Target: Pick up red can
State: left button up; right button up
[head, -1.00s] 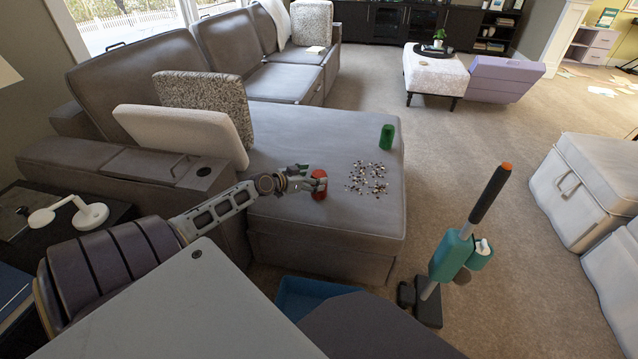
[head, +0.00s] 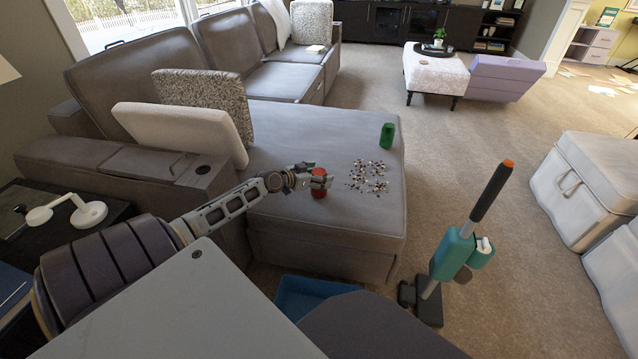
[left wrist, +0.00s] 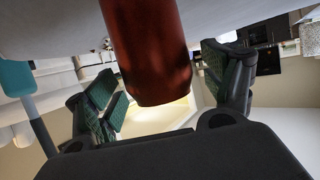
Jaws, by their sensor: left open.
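The red can (head: 319,186) stands upright on the grey sofa chaise (head: 330,222), near its front edge. My left gripper (head: 316,178) is at the can, with its fingers partly covering it in the head view. In the left wrist view the red can (left wrist: 150,50) lies between the two spread green-padded fingers of the left gripper (left wrist: 165,85). Gaps show between the can and the finger pads, so the gripper is open around it. My right gripper is not in view.
A green can (head: 387,136) stands farther back on the chaise, with scattered small pieces (head: 368,177) between. A white cushion (head: 185,130) leans behind my arm. A blue bin (head: 305,296) and a teal stick vacuum (head: 455,252) stand on the floor in front.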

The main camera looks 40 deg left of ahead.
pick_arm(q)
jog(key=c, duration=0.9)
jog(key=shift+o, duration=0.2)
jog(key=shift+r, duration=0.2)
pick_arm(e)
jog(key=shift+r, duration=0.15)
pick_arm(q)
jog(key=shift+r+p, duration=0.35)
jog(key=shift+r, duration=0.1)
notch_tip(320, 180, up, 7)
jog(key=p, duration=0.3)
jog(key=shift+r+p, duration=0.2)
jog(key=shift+p, duration=0.1)
jog(key=shift+r, duration=0.65)
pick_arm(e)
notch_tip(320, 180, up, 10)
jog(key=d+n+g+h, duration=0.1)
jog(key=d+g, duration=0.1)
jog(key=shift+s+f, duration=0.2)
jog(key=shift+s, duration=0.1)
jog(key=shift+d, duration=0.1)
